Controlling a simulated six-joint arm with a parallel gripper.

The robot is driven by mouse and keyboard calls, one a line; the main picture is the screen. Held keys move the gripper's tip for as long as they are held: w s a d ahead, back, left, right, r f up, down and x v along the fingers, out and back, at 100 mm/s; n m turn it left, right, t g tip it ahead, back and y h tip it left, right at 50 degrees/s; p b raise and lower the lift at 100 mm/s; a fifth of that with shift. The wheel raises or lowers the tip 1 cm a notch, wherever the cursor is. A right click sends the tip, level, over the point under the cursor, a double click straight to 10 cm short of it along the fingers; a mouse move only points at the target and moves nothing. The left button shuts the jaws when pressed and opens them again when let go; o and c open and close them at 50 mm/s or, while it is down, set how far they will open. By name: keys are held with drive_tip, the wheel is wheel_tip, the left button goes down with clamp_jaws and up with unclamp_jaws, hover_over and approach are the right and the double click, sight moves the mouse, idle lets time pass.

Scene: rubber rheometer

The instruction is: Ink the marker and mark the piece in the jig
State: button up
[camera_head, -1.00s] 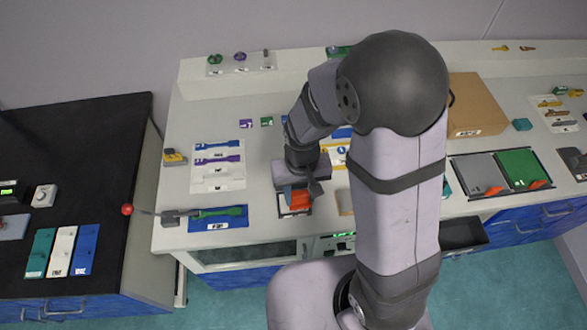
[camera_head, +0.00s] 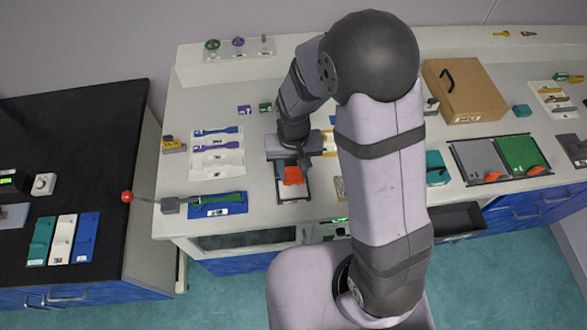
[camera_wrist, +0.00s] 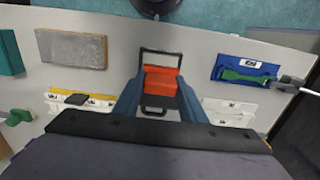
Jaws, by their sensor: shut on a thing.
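My gripper (camera_head: 291,166) is shut on an orange-red marker block (camera_head: 292,176). In the wrist view the block (camera_wrist: 160,82) sits between the two blue-grey fingers (camera_wrist: 159,98). It is over a flat dark-framed pad (camera_head: 294,195), low and close to it; I cannot tell if they touch. The pad's frame also shows in the wrist view (camera_wrist: 160,55). To the left, a green dumbbell-shaped piece (camera_head: 217,199) lies in the blue jig (camera_head: 230,211), with a grey clamp (camera_head: 170,205) and a red-knobbed lever (camera_head: 127,197) at its left end.
A white rack (camera_head: 217,168) with purple and blue dumbbell pieces stands behind the jig. A yellow-grey block (camera_head: 172,145) is left of it. A cardboard box (camera_head: 463,95) and a tray with grey and green pads (camera_head: 522,155) are at the right. A black bench (camera_head: 60,150) stands at left.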

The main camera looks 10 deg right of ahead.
drive_tip(key=shift+f+b, duration=2.25)
drive_tip(key=shift+f, duration=0.75)
drive_tip(key=shift+f+b, duration=0.35)
drive_tip(key=shift+f, duration=0.1)
drive_tip(key=shift+s+f, duration=0.1)
drive_tip(key=shift+f, duration=0.05)
idle(0.4)
drive_tip(key=shift+r, duration=0.2)
drive_tip(key=shift+r+p, duration=3.3)
drive_tip(key=shift+r, duration=0.1)
drive_tip(key=shift+a, duration=0.1)
